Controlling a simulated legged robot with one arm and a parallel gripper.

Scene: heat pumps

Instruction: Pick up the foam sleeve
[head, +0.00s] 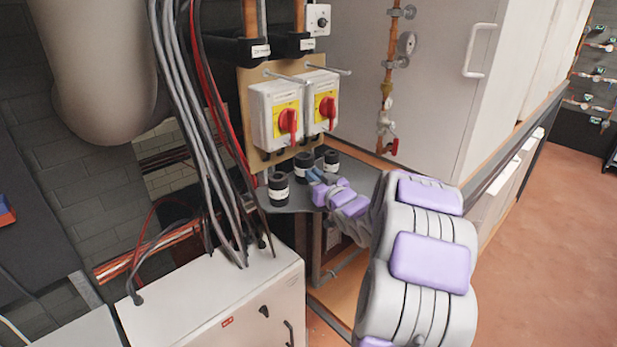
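Three short black cylinders with pale label bands, which look like foam sleeves, stand upright on a small dark grey shelf (300,203). One sleeve (278,189) is at the front left, one sleeve (302,166) is in the middle towards the back, and one sleeve (331,160) is at the back right. My gripper (314,177) reaches in from the right, low over the shelf, with its bluish fingertips just in front of the middle sleeve. I cannot tell whether the fingers touch it. The fingers are small and partly hidden by the wrist, so their opening is unclear.
Two switch boxes with red knobs (289,122) on a board (258,155) hang above the shelf, with thin rods sticking out. Hanging cables (205,140) and a white cabinet (225,305) stand to the left. A copper pipe with a red valve (389,146) is behind right.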

